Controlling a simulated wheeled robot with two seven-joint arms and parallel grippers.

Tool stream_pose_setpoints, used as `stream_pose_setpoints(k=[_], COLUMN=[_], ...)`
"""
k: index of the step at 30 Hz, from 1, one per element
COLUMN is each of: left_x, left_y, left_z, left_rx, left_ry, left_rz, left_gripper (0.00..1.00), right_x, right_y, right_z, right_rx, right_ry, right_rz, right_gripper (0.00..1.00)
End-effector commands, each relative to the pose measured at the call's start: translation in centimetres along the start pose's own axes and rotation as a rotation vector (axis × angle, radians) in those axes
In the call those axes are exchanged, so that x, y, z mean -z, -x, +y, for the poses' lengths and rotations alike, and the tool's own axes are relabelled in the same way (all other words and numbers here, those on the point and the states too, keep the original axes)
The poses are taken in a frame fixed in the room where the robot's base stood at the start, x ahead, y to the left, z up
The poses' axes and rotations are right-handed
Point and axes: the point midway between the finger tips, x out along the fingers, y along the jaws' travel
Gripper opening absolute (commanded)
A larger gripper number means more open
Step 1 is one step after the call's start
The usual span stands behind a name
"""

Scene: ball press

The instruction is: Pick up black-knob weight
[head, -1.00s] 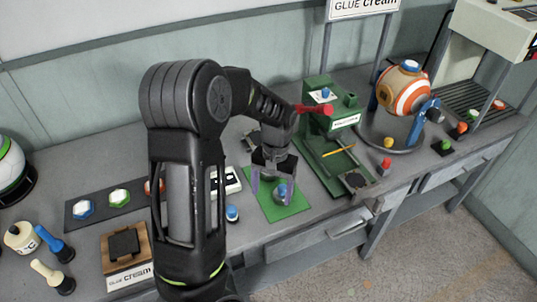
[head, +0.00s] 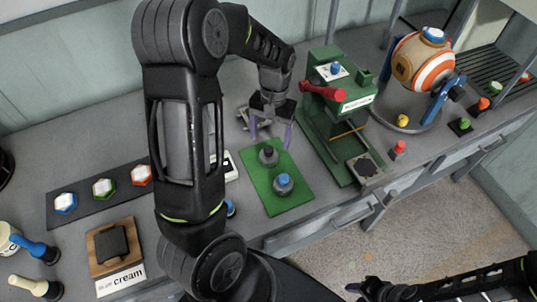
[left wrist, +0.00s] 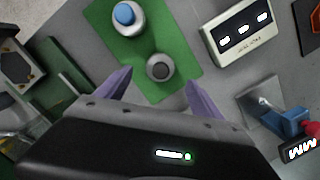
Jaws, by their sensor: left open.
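The black-knob weight (head: 268,156) is a grey, round weight standing on a green mat (head: 292,205). It also shows in the left wrist view (left wrist: 160,68), just beyond the gap between my fingers. A similar weight with a blue knob (head: 284,184) stands on the mat's nearer part and shows in the left wrist view (left wrist: 128,17). My left gripper (head: 270,134) is open and empty, its purple fingers pointing down just behind the black-knob weight in the head view. My right gripper (head: 368,290) is partly in view at the bottom; its jaw state is unclear.
A green press with a red handle (head: 320,92) stands right of the mat. A white box with buttons (left wrist: 243,33) lies beside the mat. A striped orange and white ball machine (head: 425,62) stands farther right. A small red-topped piece (head: 398,149) stands near the table's front edge.

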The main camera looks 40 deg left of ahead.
Motion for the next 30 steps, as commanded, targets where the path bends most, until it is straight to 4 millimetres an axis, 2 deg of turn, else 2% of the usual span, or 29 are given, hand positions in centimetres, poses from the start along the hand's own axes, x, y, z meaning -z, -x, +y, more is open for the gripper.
stream_pose_setpoints(k=[1,4,14,17,24,30], left_x=[0.0,0.0,0.0,0.0,0.0,0.0], left_y=[-1.1,-2.0,-2.0,-2.9,-6.6,-7.2], left_z=[0.0,0.0,0.0,0.0,-0.1,-0.1], left_rx=[0.000,0.000,0.000,0.000,0.000,0.000], left_ry=[0.000,0.000,0.000,0.000,0.000,0.000], left_rz=[-0.002,-0.001,0.000,0.000,-0.001,0.000], left_gripper=[0.77,0.77,0.77,0.77,0.77,0.77], right_x=[0.0,0.1,0.1,0.2,0.6,0.7], right_y=[-0.9,-1.4,-1.3,-2.0,-4.4,-4.7], right_z=[0.3,0.4,0.3,0.5,1.2,1.2], right_rx=[0.001,0.004,0.005,0.006,0.015,0.017], right_ry=[0.001,0.002,0.003,0.004,0.010,0.012], right_rz=[0.001,0.003,0.004,0.006,0.013,0.015], right_gripper=[0.36,0.36,0.36,0.36,0.36,0.36])
